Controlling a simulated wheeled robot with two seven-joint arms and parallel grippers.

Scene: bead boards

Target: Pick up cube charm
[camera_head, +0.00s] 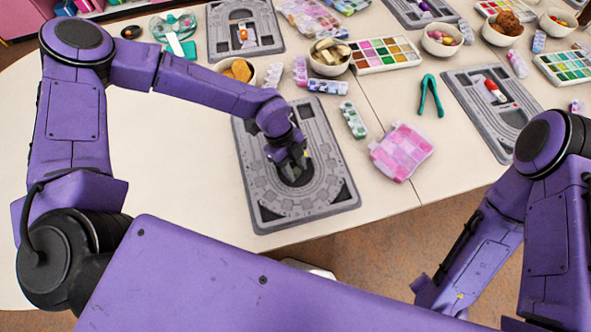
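My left gripper (294,168) points down over the middle recess of the near grey bead board (262,208). Its dark fingers blend with the board, so I cannot tell whether they are open or shut, or whether they hold anything. I cannot make out a cube charm for certain; one at the fingers would be hidden by the gripper. A bowl (316,66) of pale, blocky pieces stands behind the board. My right arm is at the right, with its gripper out of view.
A pink bead box (402,151) lies right of the board. A small bead case (353,120) lies by its right edge. Green pliers (431,94) lie farther right, near another grey board (462,88). A bowl (224,66) stands behind. The table left of the board is clear.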

